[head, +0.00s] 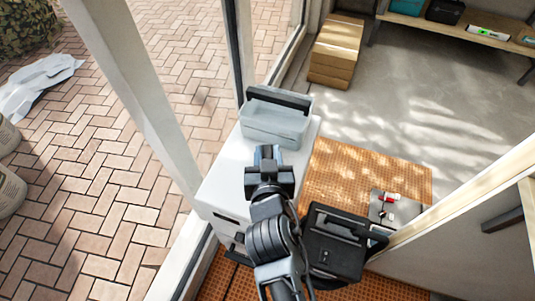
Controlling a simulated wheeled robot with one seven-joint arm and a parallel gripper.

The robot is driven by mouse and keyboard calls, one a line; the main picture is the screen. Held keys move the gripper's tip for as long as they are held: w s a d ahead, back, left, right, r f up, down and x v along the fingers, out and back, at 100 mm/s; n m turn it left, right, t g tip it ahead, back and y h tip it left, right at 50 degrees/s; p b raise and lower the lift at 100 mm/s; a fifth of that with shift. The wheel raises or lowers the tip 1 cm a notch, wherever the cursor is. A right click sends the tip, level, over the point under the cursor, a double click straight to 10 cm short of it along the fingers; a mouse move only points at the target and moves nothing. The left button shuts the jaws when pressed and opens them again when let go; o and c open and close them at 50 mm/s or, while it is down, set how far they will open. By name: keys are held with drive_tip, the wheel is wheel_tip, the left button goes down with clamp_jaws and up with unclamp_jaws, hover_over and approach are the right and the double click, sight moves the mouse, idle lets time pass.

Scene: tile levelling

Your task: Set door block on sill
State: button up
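My gripper (268,158) is over a white, box-like cabinet (222,192) by the door frame, seen from behind. A small blue-grey piece shows at its tip; I cannot tell whether this is the door block or part of the gripper. The fingers are hidden, so their opening cannot be told. A pale strip (186,262) runs along the foot of the frame at lower left and may be the sill; the cabinet and frame hide much of it. No door block can be clearly made out elsewhere.
A translucent grey bin (272,124) stands on the cabinet just beyond my gripper. A black toolbox (335,245) is close at right. A grey tray (381,211) holds small items on the orange mat (350,172). Cardboard boxes (336,50) and a shelf (445,29) stand behind.

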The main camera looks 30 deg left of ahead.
drive_tip(key=o, duration=0.4)
drive_tip(key=shift+c, duration=0.2)
drive_tip(key=shift+r, duration=0.2)
drive_tip(key=v, duration=1.2)
drive_tip(key=shift+b, duration=0.35)
